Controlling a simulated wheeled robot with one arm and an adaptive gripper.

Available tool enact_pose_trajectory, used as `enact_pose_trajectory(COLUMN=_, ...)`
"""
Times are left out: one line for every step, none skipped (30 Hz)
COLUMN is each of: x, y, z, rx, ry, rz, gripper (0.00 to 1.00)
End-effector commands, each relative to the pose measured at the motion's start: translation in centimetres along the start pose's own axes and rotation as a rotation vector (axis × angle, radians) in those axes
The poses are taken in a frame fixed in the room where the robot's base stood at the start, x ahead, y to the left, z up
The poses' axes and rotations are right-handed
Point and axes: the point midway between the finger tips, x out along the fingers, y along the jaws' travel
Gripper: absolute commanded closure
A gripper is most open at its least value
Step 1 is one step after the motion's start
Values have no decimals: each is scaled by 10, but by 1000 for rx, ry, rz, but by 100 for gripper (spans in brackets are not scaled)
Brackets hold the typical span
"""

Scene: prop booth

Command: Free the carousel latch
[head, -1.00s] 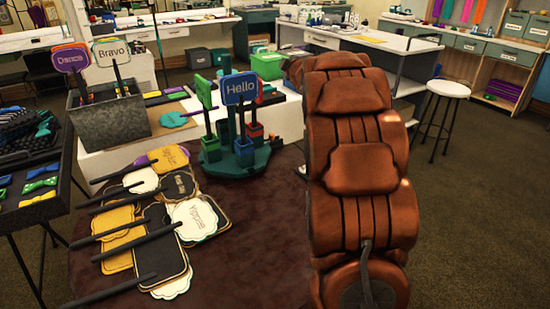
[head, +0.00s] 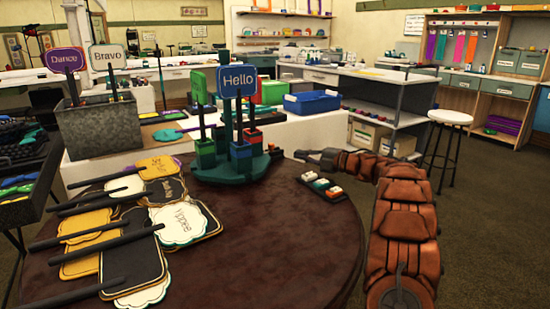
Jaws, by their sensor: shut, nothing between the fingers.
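The carousel (head: 232,172) is a dark green stand on the round brown table, with upright coloured holders. A blue "Hello" sign (head: 238,80) and green signs (head: 198,85) stand in it. I cannot make out the latch. A small dark panel (head: 330,188) with white-topped coloured keys lies on the table right of the carousel. My gripper (head: 303,155) is at the end of my brown padded arm, past the table's back right edge. It is shut and empty, to the right of the carousel and apart from it.
Loose paddle signs (head: 185,222) are piled on the table's left. A grey metal bin (head: 100,128) holds "Dance" and "Bravo" signs behind them. A blue bin (head: 312,102) stands on the white counter behind. The table's front middle is clear.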

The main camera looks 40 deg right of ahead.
Motion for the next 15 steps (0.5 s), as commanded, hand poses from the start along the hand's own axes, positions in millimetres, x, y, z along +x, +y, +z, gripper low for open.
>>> enact_pose_trajectory(x=0, y=0, z=0, rx=-1, ry=1, rz=0, gripper=100)
enact_pose_trajectory(x=0, y=1, z=0, rx=-1, ry=1, rz=0, gripper=100)
enact_pose_trajectory(x=0, y=1, z=0, rx=-1, ry=0, rz=0, gripper=100)
enact_pose_trajectory(x=0, y=1, z=0, rx=0, ry=0, rz=0, gripper=100)
enact_pose_trajectory(x=0, y=1, z=0, rx=0, ry=0, rz=0, gripper=100)
enact_pose_trajectory(x=0, y=1, z=0, rx=0, ry=-1, rz=0, gripper=100)
enact_pose_trajectory(x=0, y=1, z=0, rx=0, ry=-1, rz=0, gripper=100)
enact_pose_trajectory(x=1, y=1, z=0, rx=0, ry=-1, rz=0, gripper=100)
enact_pose_trajectory(x=2, y=1, z=0, rx=0, ry=-1, rz=0, gripper=100)
enact_pose_trajectory(x=3, y=1, z=0, rx=0, ry=0, rz=0, gripper=100)
enact_pose_trajectory(x=4, y=1, z=0, rx=0, ry=0, rz=0, gripper=100)
enact_pose_trajectory(x=7, y=0, z=0, rx=0, ry=0, rz=0, gripper=100)
enact_pose_trajectory(x=10, y=0, z=0, rx=0, ry=1, rz=-1, gripper=100)
enact_pose_trajectory(x=13, y=0, z=0, rx=-1, ry=1, rz=-1, gripper=100)
enact_pose_trajectory(x=18, y=0, z=0, rx=-1, ry=0, rz=0, gripper=100)
